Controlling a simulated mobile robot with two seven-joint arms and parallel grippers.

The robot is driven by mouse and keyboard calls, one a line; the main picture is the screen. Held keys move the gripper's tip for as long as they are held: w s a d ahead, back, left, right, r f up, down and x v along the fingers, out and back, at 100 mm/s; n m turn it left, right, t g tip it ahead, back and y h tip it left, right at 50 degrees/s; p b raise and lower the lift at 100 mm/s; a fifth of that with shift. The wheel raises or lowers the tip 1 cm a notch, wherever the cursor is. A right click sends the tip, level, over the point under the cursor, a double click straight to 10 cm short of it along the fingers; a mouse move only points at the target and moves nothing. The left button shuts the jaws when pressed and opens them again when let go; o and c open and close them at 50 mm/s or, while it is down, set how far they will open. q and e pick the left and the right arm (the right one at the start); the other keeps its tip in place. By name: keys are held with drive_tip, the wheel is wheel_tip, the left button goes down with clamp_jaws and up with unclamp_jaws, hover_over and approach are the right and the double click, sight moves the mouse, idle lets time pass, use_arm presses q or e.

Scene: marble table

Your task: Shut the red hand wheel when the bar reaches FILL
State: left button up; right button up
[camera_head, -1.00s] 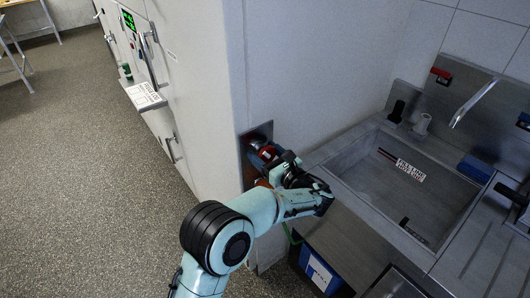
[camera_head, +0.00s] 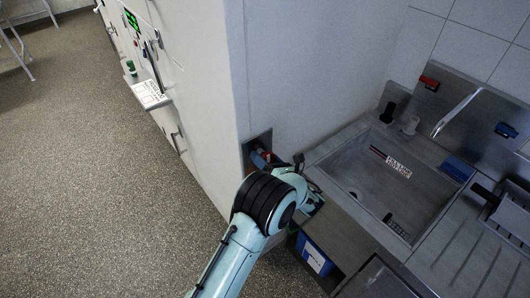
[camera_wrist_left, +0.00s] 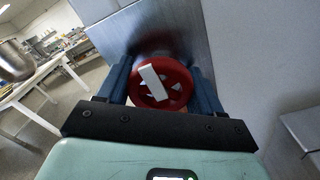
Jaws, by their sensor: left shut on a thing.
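The red hand wheel (camera_wrist_left: 160,84) has a white strip across its face and sits in front of a metal plate in the left wrist view. My left gripper (camera_wrist_left: 163,78) has one blue finger on each side of its rim and is shut on it. In the head view my arm mostly hides the wheel and gripper near the wall plate (camera_head: 257,141). In the sink basin (camera_head: 345,176), a white label (camera_head: 398,168) seems to read FILL LINE, with a dark and red strip (camera_head: 378,152) to its left. I cannot tell the bar's level. My right gripper is not in view.
A tall pale cabinet wall (camera_head: 205,100) stands left of the sink. A spout (camera_head: 457,113) hangs over the basin's far side. A blue box (camera_head: 314,256) sits below the counter near my arm. The floor (camera_head: 90,200) at left is clear.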

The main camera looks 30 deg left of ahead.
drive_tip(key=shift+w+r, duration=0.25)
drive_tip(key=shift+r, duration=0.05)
use_arm(q)
drive_tip(key=o, duration=1)
drive_tip(key=b+v, duration=0.1)
drive_tip(key=v, duration=1.2)
drive_tip(key=shift+s+d+f, duration=0.1)
drive_tip(key=shift+s+d, duration=0.05)
drive_tip(key=shift+d, duration=0.05)
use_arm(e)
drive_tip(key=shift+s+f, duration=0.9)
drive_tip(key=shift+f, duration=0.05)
